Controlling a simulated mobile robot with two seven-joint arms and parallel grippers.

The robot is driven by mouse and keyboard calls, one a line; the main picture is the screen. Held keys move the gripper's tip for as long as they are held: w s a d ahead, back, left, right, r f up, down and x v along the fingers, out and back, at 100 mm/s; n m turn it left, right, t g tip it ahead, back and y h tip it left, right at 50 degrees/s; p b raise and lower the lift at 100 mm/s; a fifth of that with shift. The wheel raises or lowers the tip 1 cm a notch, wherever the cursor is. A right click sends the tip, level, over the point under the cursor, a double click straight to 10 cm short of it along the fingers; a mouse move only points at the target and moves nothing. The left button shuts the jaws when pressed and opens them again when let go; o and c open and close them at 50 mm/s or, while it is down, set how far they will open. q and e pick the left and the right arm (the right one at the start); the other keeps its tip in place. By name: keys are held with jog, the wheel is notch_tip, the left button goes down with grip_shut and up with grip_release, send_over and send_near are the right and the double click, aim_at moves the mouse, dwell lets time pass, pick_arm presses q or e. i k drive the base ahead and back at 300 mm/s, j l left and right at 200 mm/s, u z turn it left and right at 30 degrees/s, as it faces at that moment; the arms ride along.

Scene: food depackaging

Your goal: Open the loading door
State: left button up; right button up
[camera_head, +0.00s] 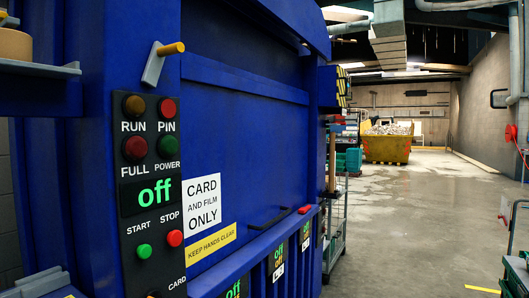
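A large blue machine (95,190) fills the left half of the view. Its wide recessed front panel (245,135) looks closed; I take this to be the loading door. A grey lever with a yellow knob (163,62) sticks out at its upper left. The control panel (150,225) reads "off" in green, with a green start button (144,251) and a red stop button (175,238). A dark handle (270,219) and a red-ended piece (304,209) lie on the ledge below the panel. I cannot make out either gripper.
Grey parts (40,283) at the lower left edge are unclear. A wheeled cage (335,235) stands just right of the machine. A green cart (515,272) is at the lower right. A yellow skip (387,148) stands far back. The concrete floor (410,220) between is clear.

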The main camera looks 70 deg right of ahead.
aim_at(244, 134)
jog(key=z, duration=2.25)
jog(key=i+l+u, duration=0.1)
jog(key=u, duration=0.6)
jog(key=i+l+u, duration=0.15)
jog(key=l+u, duration=0.2)
jog(key=i+l+u, duration=0.15)
jog(key=l+u, duration=0.2)
jog(key=i+l+u, duration=0.15)
jog(key=l, duration=0.3)
jog(key=l+u, duration=0.1)
jog(key=l, duration=0.8)
jog(key=i+l, duration=0.1)
jog(key=l, duration=0.35)
jog(key=u, duration=0.05)
